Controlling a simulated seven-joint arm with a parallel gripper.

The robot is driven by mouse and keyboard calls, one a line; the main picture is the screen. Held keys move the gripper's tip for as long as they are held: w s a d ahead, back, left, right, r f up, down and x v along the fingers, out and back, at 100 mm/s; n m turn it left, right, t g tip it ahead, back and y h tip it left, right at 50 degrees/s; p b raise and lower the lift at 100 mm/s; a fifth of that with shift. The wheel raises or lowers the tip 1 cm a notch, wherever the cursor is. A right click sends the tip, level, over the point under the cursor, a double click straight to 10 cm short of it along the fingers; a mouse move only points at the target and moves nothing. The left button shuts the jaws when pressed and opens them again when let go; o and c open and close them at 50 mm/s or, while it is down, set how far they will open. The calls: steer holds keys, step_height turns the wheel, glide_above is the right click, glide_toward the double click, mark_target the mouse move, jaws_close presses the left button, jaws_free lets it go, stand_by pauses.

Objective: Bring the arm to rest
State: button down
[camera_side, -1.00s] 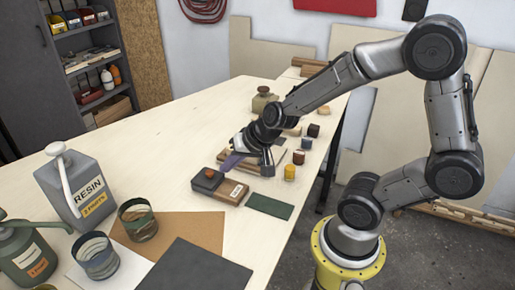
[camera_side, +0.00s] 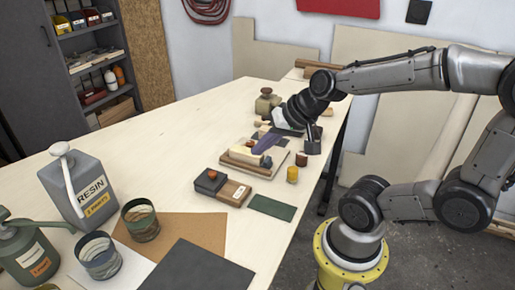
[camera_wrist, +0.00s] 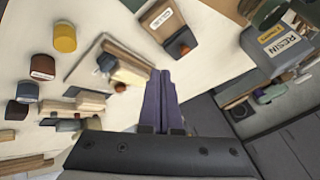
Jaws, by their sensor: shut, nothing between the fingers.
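My gripper (camera_side: 262,148) has purple fingers, which lie together with nothing between them. In the side view the fingers slant down to the left, above or behind a board with light wooden blocks (camera_side: 244,154); the exact gap cannot be told. In the wrist view the two fingers (camera_wrist: 160,74) are side by side and empty, and the board with blocks (camera_wrist: 88,72) shows to their left. My arm reaches in from the right over the far part of the workbench (camera_side: 170,152).
A resin can (camera_side: 85,190) and mesh cups stand at the left. The left-middle bench is clear.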

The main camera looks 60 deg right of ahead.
steer(key=s+a+r+n+g, duration=0.1)
steer(key=s+a+r+n, duration=0.3)
steer(key=s+n, duration=0.4)
steer(key=shift+s+a+n+g, duration=0.2)
steer(key=shift+s+n+g, duration=0.2)
steer(key=shift+n, duration=0.1)
stand_by(0.4)
